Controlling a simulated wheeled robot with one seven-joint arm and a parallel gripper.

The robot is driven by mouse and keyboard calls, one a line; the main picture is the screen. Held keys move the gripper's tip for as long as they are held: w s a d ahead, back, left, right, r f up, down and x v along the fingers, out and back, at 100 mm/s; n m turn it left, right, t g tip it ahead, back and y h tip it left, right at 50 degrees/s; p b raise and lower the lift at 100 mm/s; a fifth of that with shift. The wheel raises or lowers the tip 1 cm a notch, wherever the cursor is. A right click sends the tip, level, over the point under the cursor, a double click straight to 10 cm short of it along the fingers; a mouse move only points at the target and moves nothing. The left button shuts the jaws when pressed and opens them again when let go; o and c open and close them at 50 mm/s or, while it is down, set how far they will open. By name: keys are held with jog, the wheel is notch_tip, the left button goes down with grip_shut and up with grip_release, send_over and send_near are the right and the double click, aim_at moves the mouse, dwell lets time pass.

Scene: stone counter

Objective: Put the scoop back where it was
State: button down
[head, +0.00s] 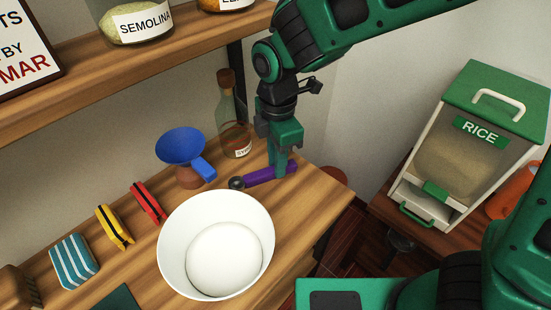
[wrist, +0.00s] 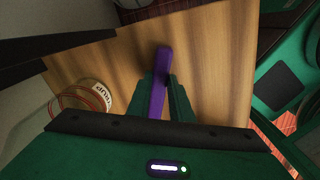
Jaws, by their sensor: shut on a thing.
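The scoop has a purple handle (head: 268,176) and a small dark round end at its left. My gripper (head: 284,172) is shut on the handle near its right end, at the right part of the wooden counter. In the wrist view, the purple handle (wrist: 161,75) stands out between the two green fingers of my gripper (wrist: 164,98). The scoop's round end is not seen in the wrist view. I cannot tell whether the scoop touches the counter or is just above it.
A white bowl (head: 172,236) with white contents stands in front of the scoop. A blue funnel (head: 181,146) and a glass syrup bottle (head: 230,118) stand behind. Red (head: 147,202) and yellow (head: 114,227) clips lie left. A rice dispenser (head: 464,150) stands right, past the counter's edge.

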jog(key=c, duration=1.6)
grip_release()
jog(key=shift+f, duration=0.1)
notch_tip(320, 180, up, 12)
jog(key=shift+r, duration=0.15)
jog(key=w+d+f+m, duration=0.1)
jog(key=d+m, duration=1.2)
jog(key=d, duration=1.1)
jog(key=s+d+f+m, duration=0.1)
jog(key=s+d+m, duration=0.4)
jog(key=d, duration=0.1)
jog(key=s+d+f+m, duration=0.2)
jog(key=s+d+m, duration=0.3)
jog(key=d+m, duration=0.1)
jog(key=s+d+f+m, duration=0.1)
jog(key=s+d+m, duration=0.4)
jog(key=s+d, duration=0.1)
jog(key=shift+f+m, duration=0.3)
jog(key=shift+f, duration=0.05)
